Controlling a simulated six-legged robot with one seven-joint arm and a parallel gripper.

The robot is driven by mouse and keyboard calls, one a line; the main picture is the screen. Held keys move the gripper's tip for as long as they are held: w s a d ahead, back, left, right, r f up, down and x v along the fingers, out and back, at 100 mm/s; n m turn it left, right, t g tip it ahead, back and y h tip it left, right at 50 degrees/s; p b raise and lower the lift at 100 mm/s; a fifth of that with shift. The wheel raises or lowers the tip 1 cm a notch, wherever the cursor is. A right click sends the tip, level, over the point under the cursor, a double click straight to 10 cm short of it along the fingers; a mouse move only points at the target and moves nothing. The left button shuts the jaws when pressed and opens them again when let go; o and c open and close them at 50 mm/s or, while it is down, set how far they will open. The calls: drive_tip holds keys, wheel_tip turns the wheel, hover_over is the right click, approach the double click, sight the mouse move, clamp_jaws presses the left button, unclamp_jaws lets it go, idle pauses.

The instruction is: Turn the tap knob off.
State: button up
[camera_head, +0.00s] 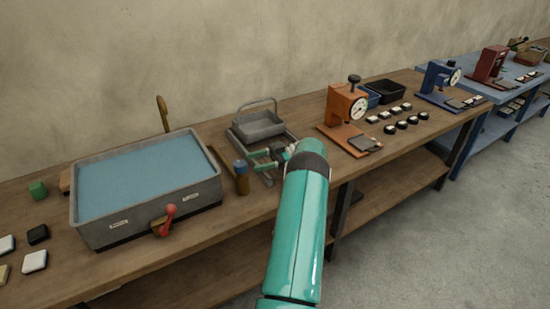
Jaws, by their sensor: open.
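A grey basin (100,230) filled with blue water stands on the wooden bench at the left. A red knob (170,212) on a brass fitting sits on the front wall of the basin, between two small white labels. A thin brass spout (163,113) rises behind the basin. My gripper (258,160) is at the end of my teal arm, right of the basin and in front of a small grey basket. It is open and apart from the knob. My arm hides part of the bench.
A brown bottle with a blue cap (242,178) stands between basin and gripper. The grey basket (262,124) sits on a rack behind my gripper. An orange press (345,112) stands to the right. Small blocks (35,261) lie left of the basin.

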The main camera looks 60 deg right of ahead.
drive_tip(key=v, duration=0.5)
drive_tip(key=shift+s+d, duration=0.1)
drive_tip(key=shift+d, duration=0.1)
drive_tip(key=shift+v, duration=0.95)
